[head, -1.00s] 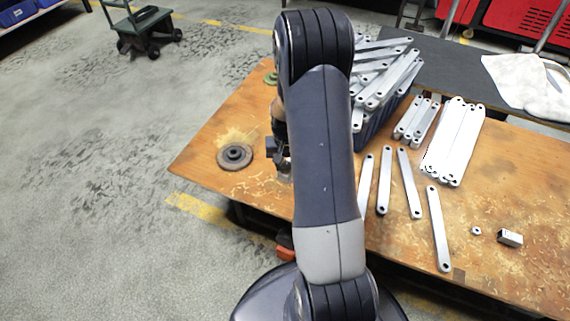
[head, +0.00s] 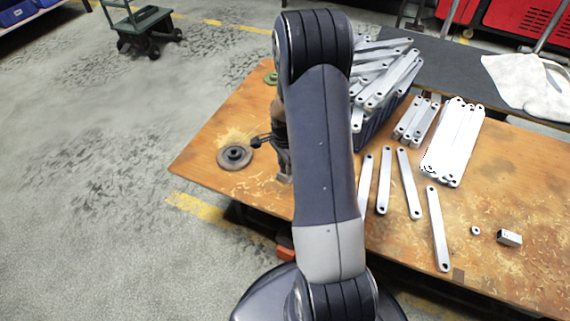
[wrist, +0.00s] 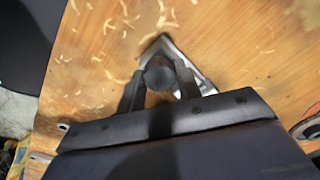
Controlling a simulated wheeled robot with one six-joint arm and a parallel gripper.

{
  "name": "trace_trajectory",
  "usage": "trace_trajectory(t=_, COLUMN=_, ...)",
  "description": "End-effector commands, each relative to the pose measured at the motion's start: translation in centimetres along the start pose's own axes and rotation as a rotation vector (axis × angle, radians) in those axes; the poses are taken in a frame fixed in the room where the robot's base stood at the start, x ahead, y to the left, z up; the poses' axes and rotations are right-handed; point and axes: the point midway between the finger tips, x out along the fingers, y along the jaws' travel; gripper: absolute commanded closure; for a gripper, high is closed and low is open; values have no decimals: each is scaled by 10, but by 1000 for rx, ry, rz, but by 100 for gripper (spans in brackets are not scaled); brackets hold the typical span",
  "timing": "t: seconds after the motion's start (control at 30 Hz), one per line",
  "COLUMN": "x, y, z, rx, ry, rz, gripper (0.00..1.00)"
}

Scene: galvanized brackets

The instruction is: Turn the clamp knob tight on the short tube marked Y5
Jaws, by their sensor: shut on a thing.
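In the wrist view, my gripper (wrist: 159,80) is shut on a dark round knob (wrist: 158,70), with one finger on each side of it. A bright metal part with slanted edges (wrist: 192,68) shows behind and to the right of the knob, over the wooden table. I cannot make out a tube or a Y5 mark. In the head view, my arm hides most of the spot, and only part of my gripper (head: 268,139) shows at the arm's left side, near the dark round disc.
The dark round disc (head: 234,157) lies on the wooden table (head: 212,128), left of my arm. A blue crate (head: 372,130) heaped with galvanized brackets stands right of it. Loose brackets (head: 408,183), a small nut (head: 475,230) and a small block (head: 509,238) lie farther right.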

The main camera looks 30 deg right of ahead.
Motion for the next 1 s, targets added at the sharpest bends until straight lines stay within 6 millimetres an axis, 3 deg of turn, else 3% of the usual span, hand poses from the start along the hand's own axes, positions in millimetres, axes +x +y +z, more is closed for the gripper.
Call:
trace_trajectory(t=0.4, x=0, y=0, z=0, rx=441, ry=0, rz=0, gripper=90)
trace_trajectory(t=0.73, x=0, y=0, z=0, rx=501, ry=0, rz=0, gripper=90)
trace_trajectory(t=0.77, x=0, y=0, z=0, rx=500, ry=0, rz=0, gripper=67)
trace_trajectory(t=1.0, x=0, y=0, z=0, rx=499, ry=0, rz=0, gripper=49)
